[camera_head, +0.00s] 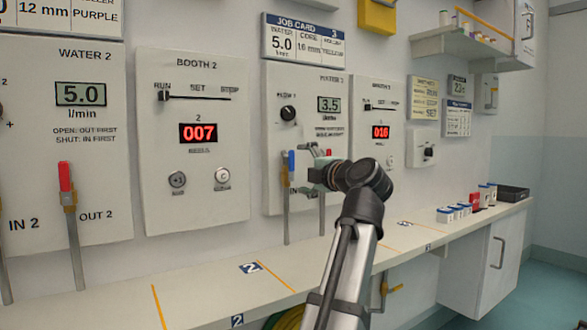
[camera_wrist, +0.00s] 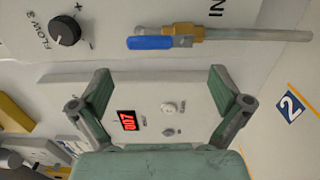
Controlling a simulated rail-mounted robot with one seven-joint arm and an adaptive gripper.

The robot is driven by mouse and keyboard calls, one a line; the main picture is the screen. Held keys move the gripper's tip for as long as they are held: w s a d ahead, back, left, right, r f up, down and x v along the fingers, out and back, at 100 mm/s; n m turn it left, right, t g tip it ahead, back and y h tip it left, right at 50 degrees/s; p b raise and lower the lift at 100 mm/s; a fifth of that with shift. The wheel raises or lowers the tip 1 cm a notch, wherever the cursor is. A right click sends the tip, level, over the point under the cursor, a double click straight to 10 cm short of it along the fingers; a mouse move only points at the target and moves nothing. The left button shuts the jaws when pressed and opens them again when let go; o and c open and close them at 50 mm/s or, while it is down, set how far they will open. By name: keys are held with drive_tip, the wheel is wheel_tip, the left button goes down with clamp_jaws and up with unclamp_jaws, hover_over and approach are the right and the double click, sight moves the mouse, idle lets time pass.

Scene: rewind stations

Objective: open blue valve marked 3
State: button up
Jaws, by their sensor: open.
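The blue valve handle (camera_head: 291,163) is on the left pipe of the Water 3 panel (camera_head: 275,95), in line with its pipe. In the wrist view the blue handle (camera_wrist: 150,42) lies lengthwise beside a brass fitting (camera_wrist: 187,33) and grey pipe, near the letters IN. My gripper (camera_head: 312,165) is just right of the handle in the head view. In the wrist view my gripper (camera_wrist: 160,77) has its fingers wide apart with nothing held, and the handle is beyond the fingertips. A red handle on the right pipe is mostly hidden by my gripper.
The flow knob (camera_wrist: 64,31) sits beside the valve. The Booth 2 panel (camera_head: 192,150) is to the left, and the Booth 3 panel (camera_head: 378,95) to the right. A long counter (camera_head: 210,290) runs below, clear at left, with small boxes (camera_head: 455,212) at right.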

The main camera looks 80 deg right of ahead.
drive_tip(key=v, duration=0.5)
idle(0.3)
